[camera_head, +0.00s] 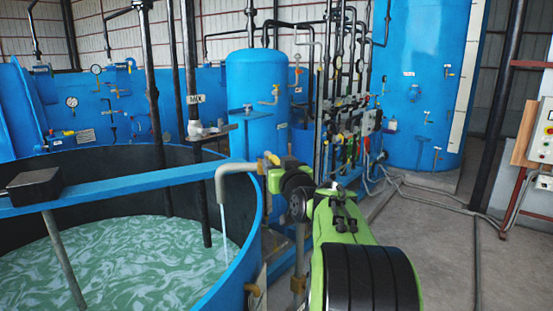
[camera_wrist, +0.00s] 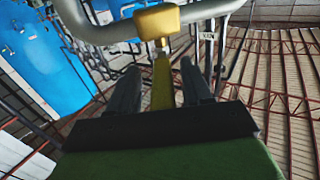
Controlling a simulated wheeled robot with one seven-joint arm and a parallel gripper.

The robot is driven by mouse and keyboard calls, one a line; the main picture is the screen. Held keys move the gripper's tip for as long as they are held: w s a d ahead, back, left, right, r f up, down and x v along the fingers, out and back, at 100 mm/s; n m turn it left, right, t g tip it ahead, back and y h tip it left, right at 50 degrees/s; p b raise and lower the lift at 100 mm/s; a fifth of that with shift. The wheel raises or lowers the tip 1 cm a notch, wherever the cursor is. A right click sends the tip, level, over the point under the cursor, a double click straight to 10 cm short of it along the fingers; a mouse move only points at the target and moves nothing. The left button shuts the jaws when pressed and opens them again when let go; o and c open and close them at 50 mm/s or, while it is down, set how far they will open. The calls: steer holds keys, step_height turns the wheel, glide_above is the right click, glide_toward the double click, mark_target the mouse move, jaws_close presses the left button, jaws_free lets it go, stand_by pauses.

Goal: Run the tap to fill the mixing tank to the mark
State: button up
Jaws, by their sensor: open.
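The mixing tank (camera_head: 248,262) is a large open blue vat at the left of the head view, with swirling green-white liquid (camera_head: 130,262) well below its rim. The tap (camera_head: 225,178) has a curved grey spout over the tank's right rim. A thin stream of water (camera_head: 223,215) falls from it into the tank. I cannot make out a fill mark. My gripper (camera_wrist: 160,66) is open at the tap; in the wrist view, the brass tap handle (camera_wrist: 162,80) lies between its two dark fingers. Contact cannot be told. The head view mostly hides the fingers behind my wrist.
A blue beam (camera_head: 120,184) crosses the tank top with a dark box (camera_head: 34,187) on it. A dark vertical pipe by the MIX sign (camera_head: 196,99) dips into the tank. Valves and pipes (camera_head: 345,130) stand behind my arm.

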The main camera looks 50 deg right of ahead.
steer(key=shift+w+d, duration=0.15)
steer(key=shift+a, duration=0.2)
steer(key=shift+c, duration=0.8)
jaws_close()
steer(key=shift+f, duration=0.1)
